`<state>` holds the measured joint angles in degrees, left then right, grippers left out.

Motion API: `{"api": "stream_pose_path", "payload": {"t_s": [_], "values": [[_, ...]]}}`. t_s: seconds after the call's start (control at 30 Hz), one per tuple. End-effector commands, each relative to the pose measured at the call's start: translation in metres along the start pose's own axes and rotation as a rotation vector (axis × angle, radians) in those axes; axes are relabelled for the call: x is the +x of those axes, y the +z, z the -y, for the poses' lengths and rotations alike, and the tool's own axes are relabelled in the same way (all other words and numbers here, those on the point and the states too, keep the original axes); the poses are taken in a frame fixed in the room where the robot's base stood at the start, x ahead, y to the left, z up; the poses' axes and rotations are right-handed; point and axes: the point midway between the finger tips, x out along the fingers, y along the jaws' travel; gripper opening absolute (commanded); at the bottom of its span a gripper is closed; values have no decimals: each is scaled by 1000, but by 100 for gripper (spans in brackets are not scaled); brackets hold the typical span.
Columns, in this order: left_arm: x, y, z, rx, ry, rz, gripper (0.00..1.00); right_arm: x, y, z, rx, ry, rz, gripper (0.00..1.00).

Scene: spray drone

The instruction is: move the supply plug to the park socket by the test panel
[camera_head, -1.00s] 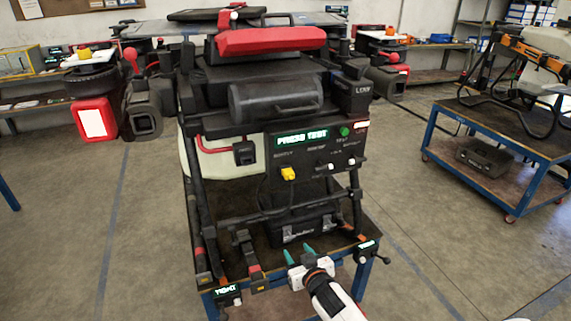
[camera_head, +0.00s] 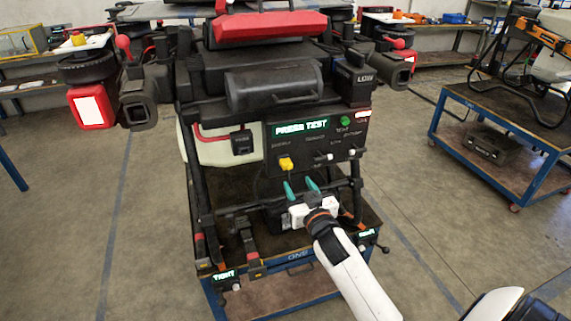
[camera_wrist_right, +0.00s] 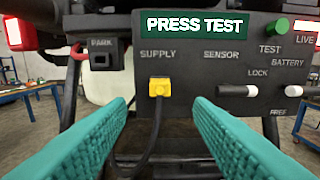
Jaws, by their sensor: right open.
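The yellow supply plug (camera_head: 286,163) sits in the socket under the SUPPLY label on the dark test panel (camera_head: 290,143). It also shows in the right wrist view (camera_wrist_right: 160,88), with a dark cable hanging from its lower side. The park socket (camera_wrist_right: 103,54) is a dark box marked PARK at the panel's left, seen in the head view too (camera_head: 242,142). My right gripper (camera_head: 299,188) is open and empty, its teal fingers below and in front of the plug. In the right wrist view the plug lies between the fingers (camera_wrist_right: 160,125), beyond their tips. My left gripper is not seen.
The panel reads PRESS TEST. A green button (camera_wrist_right: 277,26) and two white-tipped switches, one of them the lock switch (camera_wrist_right: 238,91), are to the plug's right. A black frame leg (camera_head: 203,190) stands at left. The drone stands on a blue cart (camera_head: 262,290).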

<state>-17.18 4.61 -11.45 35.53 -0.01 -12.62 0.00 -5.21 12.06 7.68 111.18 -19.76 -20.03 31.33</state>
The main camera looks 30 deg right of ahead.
Motion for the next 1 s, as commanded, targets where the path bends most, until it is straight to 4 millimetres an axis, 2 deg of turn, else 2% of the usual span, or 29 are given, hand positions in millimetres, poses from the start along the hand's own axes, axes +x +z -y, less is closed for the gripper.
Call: {"api": "stream_pose_path", "payload": {"t_s": [0.17,0.37,0.6,0.8,1.0], "values": [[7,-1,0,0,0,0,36,17,-1,0,-1,0,3,47],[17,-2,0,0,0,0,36,47,-2,0,-1,0,2,47],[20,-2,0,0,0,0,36,76,-1,0,0,0,0,47],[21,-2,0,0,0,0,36,86,-1,0,0,1,-1,47],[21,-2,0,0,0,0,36,88,0,0,0,1,0,47]]}}
